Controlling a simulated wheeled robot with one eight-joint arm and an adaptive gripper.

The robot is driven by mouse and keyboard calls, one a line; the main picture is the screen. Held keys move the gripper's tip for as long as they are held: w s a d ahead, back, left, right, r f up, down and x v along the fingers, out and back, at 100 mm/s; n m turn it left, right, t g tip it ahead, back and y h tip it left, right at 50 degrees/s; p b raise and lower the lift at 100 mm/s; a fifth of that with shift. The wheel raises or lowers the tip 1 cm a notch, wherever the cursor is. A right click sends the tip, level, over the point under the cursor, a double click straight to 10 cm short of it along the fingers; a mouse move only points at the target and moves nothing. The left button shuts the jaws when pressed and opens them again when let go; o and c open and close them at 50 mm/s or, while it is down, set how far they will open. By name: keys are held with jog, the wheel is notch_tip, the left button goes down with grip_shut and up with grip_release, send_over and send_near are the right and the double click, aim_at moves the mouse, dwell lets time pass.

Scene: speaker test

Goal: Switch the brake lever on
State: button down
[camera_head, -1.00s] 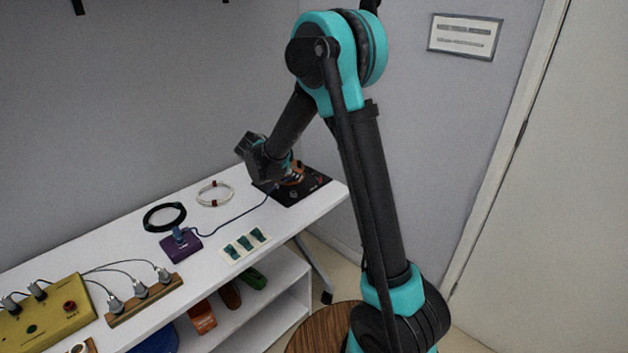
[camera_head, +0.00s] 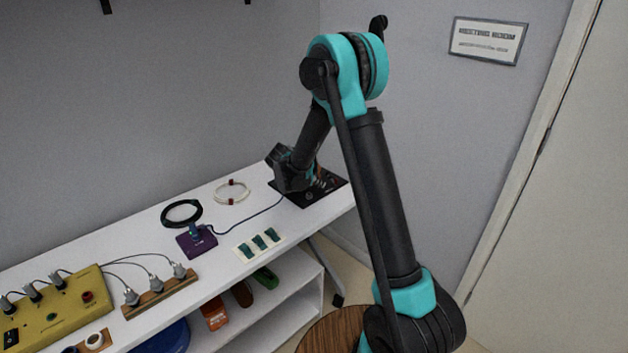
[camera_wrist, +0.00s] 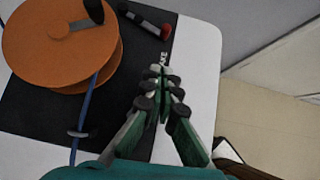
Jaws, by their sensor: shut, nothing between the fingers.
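The brake lever (camera_wrist: 143,19) shows at the top of the wrist view as a dark bar with a red end, lying over a black board (camera_wrist: 30,122). The letters "KE" are printed on the board near its right edge. A large orange reel (camera_wrist: 55,52) with a dark knob is left of the lever. My gripper (camera_wrist: 168,85) is shut and empty, its fingertips over the board's right edge, below the lever in the picture and apart from it. In the head view my wrist hides much of the board (camera_head: 290,197) and reel.
A blue cord (camera_wrist: 85,105) runs from the reel towards a purple box (camera_head: 197,241). Right of the table is open floor (camera_wrist: 270,115).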

aim_at(336, 183)
jog(key=w+d+f, duration=0.1)
jog(key=d, duration=0.1)
jog(key=w+d+f, duration=0.1)
jog(key=w, duration=0.1)
jog(key=shift+w+d, duration=0.1)
jog(key=shift+d, duration=0.25)
jog(key=shift+w+d, duration=0.4)
jog(key=shift+d+n+t+y, duration=0.3)
jog(key=shift+d+n+t, duration=0.15)
jog(key=shift+n, duration=0.25)
jog(key=shift+s+d+n+t+y, duration=0.1)
jog(key=shift+d+n+t+y, duration=0.15)
jog(key=shift+d+n+y, duration=0.4)
jog(key=shift+w+d, duration=0.3)
jog(key=shift+d, duration=0.6)
jog(key=shift+w+d, duration=0.35)
jog(key=shift+d, duration=0.25)
jog(key=shift+a, duration=0.2)
